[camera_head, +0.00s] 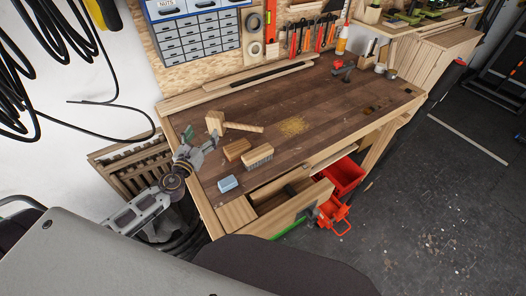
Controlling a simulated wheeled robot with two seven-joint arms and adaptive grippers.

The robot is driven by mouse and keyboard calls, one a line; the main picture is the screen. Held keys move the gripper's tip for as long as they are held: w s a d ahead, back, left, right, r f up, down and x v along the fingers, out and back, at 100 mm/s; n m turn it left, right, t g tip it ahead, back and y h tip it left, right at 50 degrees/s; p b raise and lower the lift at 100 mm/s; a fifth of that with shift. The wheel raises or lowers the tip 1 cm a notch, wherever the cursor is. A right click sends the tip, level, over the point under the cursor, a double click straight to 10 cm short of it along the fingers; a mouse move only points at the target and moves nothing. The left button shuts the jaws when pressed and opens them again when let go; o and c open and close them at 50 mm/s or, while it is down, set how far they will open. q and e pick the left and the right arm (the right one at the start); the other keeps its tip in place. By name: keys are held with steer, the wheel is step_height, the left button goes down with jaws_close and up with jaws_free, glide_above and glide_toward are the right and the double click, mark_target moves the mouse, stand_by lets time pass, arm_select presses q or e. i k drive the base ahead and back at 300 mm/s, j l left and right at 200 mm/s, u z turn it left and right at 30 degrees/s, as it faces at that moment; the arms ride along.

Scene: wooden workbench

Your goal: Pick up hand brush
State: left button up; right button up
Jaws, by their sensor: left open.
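The hand brush (258,155) lies on the workbench near its front left part, with a pale wooden back on top and grey bristles below. My left gripper (203,139) comes in from the left over the bench's left edge. It is open and empty, to the left of the brush and apart from it. A brown wooden block (236,148) sits between the gripper and the brush, close beside the brush. My right gripper is not in view.
A wooden mallet (215,122) lies behind the block, near my left gripper. A blue block (228,184) sits at the front left of the workbench (340,107). Sawdust (292,126) lies mid-bench. The bench's middle is mostly clear.

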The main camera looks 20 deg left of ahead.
mark_target(260, 156)
steer(key=k+l, duration=0.1)
steer(key=k, duration=0.9)
